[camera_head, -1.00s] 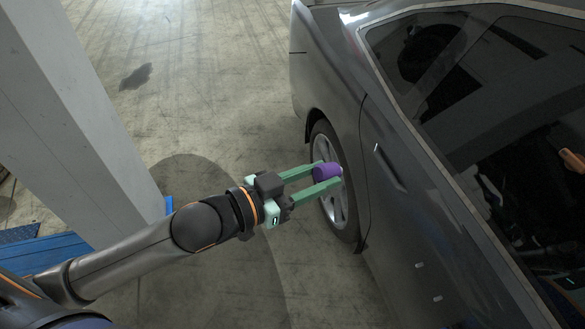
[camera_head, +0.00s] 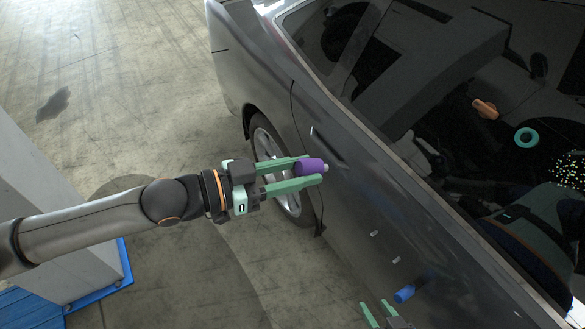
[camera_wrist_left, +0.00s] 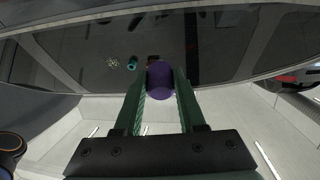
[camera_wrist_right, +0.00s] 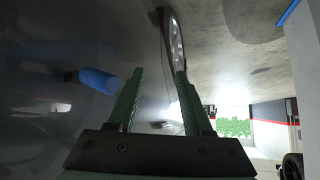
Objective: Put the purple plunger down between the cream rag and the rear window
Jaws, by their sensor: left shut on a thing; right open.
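The left wrist view shows the plunger (camera_wrist_left: 160,80) between the two green fingers. My right gripper (camera_head: 377,312) is open and empty at the bottom of the head view, close to the car's side. I cannot make out a cream rag. A dark side window (camera_head: 312,38) shows at the top; I cannot tell whether it is the rear window.
The grey car (camera_head: 345,215) fills the right side. A blue cylinder (camera_head: 404,293) is by its side near my right gripper. An orange object (camera_head: 485,109) and a teal ring (camera_head: 526,138) show against the dark glass. A grey pillar (camera_head: 45,215) stands left. Open floor (camera_head: 150,90) lies behind.

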